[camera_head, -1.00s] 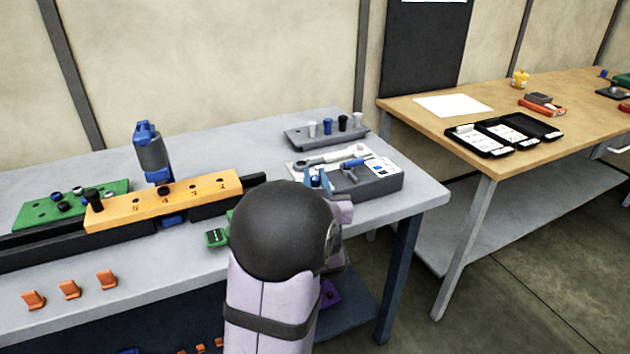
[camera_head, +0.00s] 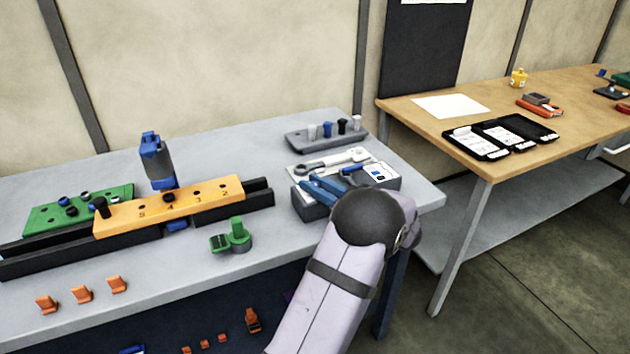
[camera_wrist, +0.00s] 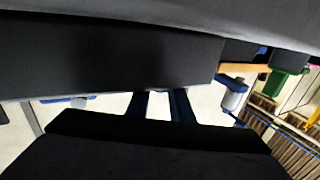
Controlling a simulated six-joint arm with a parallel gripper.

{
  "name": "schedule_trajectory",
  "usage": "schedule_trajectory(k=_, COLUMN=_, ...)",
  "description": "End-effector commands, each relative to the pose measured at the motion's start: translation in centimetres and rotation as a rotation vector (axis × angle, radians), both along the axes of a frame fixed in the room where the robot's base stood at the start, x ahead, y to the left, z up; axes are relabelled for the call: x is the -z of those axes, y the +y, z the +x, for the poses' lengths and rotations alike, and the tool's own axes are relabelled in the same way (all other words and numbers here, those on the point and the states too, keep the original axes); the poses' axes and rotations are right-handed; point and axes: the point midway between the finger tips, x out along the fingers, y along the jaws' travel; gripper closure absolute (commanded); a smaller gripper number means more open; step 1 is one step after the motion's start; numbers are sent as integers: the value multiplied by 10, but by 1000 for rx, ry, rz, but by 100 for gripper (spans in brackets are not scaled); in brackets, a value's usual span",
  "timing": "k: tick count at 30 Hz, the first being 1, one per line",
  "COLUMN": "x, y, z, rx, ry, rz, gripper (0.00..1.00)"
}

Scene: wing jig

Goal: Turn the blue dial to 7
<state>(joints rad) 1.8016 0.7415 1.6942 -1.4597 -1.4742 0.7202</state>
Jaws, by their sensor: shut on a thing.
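A grey box (camera_head: 315,211) with a white and blue label stands at the right end of the grey bench. A blue bar (camera_head: 352,168) shows on its top. My gripper (camera_head: 311,185) has blue fingers that reach from the right to the box's left part. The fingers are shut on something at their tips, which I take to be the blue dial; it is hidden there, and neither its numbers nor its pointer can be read. In the wrist view the fingers (camera_wrist: 161,94) run up against a dark face, with a narrow gap between them.
A wrench (camera_head: 335,160) lies behind the box, near a grey rack (camera_head: 325,140) of pegs. A green part (camera_head: 232,238) stands left of my arm. An orange block (camera_head: 165,205) on black rails and a blue-grey tool (camera_head: 157,160) are further left.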

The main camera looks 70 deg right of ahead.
Motion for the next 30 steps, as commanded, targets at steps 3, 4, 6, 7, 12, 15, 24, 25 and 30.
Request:
schedule_trajectory(k=3, x=-2, y=-1, z=0, rx=-38, ry=-2, rz=-2, gripper=100)
schedule_trajectory(k=4, x=-2, y=-1, z=0, rx=-45, ry=-2, rz=-3, gripper=100)
schedule_trajectory(k=6, x=-1, y=0, z=0, rx=-59, ry=-3, rz=-1, gripper=100)
schedule_trajectory(k=7, x=-1, y=0, z=0, rx=-63, ry=-3, rz=-2, gripper=100)
schedule_trajectory(k=12, x=-2, y=-1, z=0, rx=-72, ry=-3, rz=-3, gripper=100)
schedule_trajectory(k=15, x=-2, y=0, z=1, rx=-72, ry=-4, rz=-4, gripper=100)
schedule_trajectory(k=24, x=-2, y=0, z=1, rx=-72, ry=-3, rz=-3, gripper=61)
schedule_trajectory(k=25, x=-2, y=0, z=1, rx=-72, ry=-3, rz=-3, gripper=61)
schedule_trajectory(k=30, x=-1, y=0, z=1, rx=-72, ry=-2, rz=-3, gripper=61)
